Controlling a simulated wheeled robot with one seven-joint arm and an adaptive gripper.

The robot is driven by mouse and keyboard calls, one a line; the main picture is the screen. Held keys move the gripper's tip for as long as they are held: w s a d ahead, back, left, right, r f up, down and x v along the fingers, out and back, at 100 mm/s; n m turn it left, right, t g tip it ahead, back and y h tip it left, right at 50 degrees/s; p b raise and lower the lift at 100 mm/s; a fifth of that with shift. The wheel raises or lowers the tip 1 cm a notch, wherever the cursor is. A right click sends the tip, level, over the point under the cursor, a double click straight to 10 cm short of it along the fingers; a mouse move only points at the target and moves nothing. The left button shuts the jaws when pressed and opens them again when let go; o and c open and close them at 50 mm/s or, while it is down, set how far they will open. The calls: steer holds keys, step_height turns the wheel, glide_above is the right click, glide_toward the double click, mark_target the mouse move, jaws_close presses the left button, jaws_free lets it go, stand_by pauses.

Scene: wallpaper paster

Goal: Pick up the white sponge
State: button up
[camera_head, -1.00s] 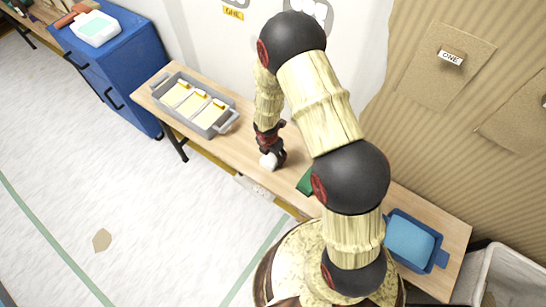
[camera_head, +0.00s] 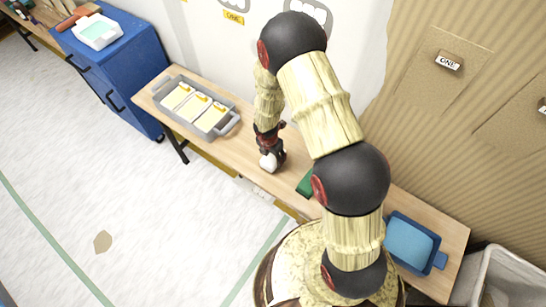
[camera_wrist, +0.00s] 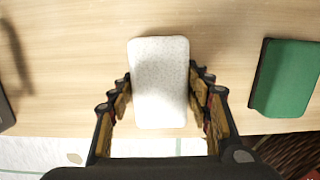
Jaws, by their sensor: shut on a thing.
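The white sponge (camera_wrist: 160,82) is a pale, speckled block with rounded corners. In the wrist view it sits between the two fingers of my gripper (camera_wrist: 163,100), which is shut on it. It also shows in the head view as a small white shape (camera_head: 268,162) at the end of my gripper (camera_head: 270,152), over the wooden table (camera_head: 240,150). I cannot tell whether the sponge touches the tabletop.
A green block (camera_wrist: 285,78) lies to the right of the sponge on the table. A grey tray (camera_head: 236,119) with yellowish pieces stands at the table's left. A blue tray (camera_head: 440,260) is at the right end. A blue cabinet (camera_head: 125,60) stands beyond the left end.

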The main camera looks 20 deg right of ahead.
steer(key=s+r+p, duration=0.1)
steer(key=r, duration=0.1)
steer(key=s+a+r+p, duration=0.1)
steer(key=s+r, duration=0.1)
steer(key=r, duration=0.1)
steer(key=s+a+r+p, duration=0.1)
steer(key=r, duration=0.2)
steer(key=shift+s+r+p, duration=0.25)
steer(key=shift+s+p, duration=0.1)
steer(key=shift+s, duration=0.05)
steer(key=s+a+r, duration=0.3)
steer(key=s, duration=0.5)
steer(key=shift+s, duration=0.2)
steer(key=o, duration=0.6)
steer(key=shift+c, duration=0.2)
steer(key=c, duration=0.6)
steer(key=shift+c, duration=0.5)
